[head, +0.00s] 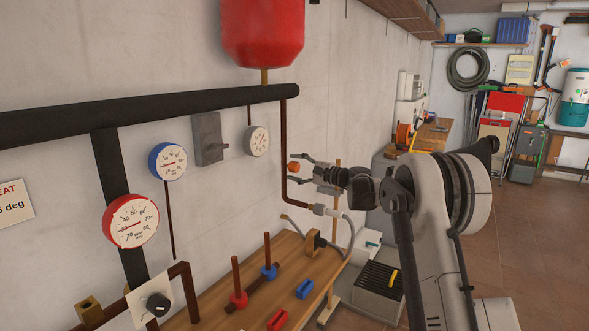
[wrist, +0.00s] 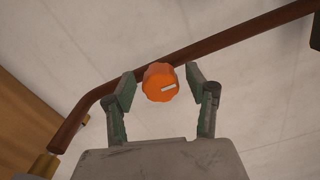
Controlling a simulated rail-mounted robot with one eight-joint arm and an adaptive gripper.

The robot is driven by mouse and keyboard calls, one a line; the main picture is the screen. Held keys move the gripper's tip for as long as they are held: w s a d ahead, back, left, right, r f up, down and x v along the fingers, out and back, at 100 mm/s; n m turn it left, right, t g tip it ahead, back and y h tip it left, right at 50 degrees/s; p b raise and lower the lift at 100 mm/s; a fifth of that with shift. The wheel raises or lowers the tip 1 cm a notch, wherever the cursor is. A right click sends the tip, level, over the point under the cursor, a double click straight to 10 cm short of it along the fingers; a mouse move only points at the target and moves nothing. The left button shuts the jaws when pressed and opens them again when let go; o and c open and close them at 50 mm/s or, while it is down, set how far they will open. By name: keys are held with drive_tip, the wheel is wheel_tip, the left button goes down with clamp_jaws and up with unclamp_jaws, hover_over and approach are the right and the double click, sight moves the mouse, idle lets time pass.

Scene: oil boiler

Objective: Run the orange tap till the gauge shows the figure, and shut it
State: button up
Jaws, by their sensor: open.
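The orange tap (head: 294,167) sits on the dark brown pipe on the wall, near the middle of the head view. In the wrist view the round orange knob (wrist: 160,84) carries a short white mark, slightly tilted from level. My gripper (head: 299,170) is open, with one finger on each side of the knob; the wrist view shows gaps, the right one wider. Three round gauges hang to the left: a small grey-rimmed one (head: 257,141), a blue-rimmed one (head: 168,161) and a red-rimmed one (head: 130,221). The small gauge's reading is too small to tell.
A grey switch box (head: 209,139) is between the small and blue gauges. A red tank (head: 262,32) hangs above. A wooden bench (head: 206,305) below holds red and blue parts. A pale hose (head: 350,228) hangs under the tap's pipe. Floor at right is clear.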

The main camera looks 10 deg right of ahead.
drive_tip(key=v, duration=1.1)
drive_tip(key=shift+s+d, duration=0.15)
drive_tip(key=shift+d, duration=0.15)
drive_tip(key=shift+a+r, duration=0.1)
drive_tip(key=s+a+r+n+g+h, duration=0.15)
drive_tip(key=s+a, duration=0.25)
drive_tip(key=s, duration=0.4)
drive_tip(key=s+a+n+g+h, duration=0.25)
drive_tip(key=s+a, duration=0.25)
drive_tip(key=s, duration=0.4)
drive_tip(key=s+a+r+n+g+h, duration=0.15)
drive_tip(key=s+a, duration=0.25)
drive_tip(key=s, duration=0.4)
drive_tip(key=s+d+f+n+h, duration=0.1)
drive_tip(key=s+f+n+h, duration=0.1)
drive_tip(key=s, duration=0.7)
drive_tip(key=s+d+f+n+h, duration=0.1)
drive_tip(key=s+f, duration=0.4)
drive_tip(key=s, duration=0.5)
drive_tip(key=s+d+f+n+h, duration=0.2)
drive_tip(key=s+f+n+h, duration=0.1)
drive_tip(key=s, duration=0.7)
drive_tip(key=shift+f+h, duration=0.7)
drive_tip(key=shift+h, duration=0.05)
drive_tip(key=shift+s, duration=0.1)
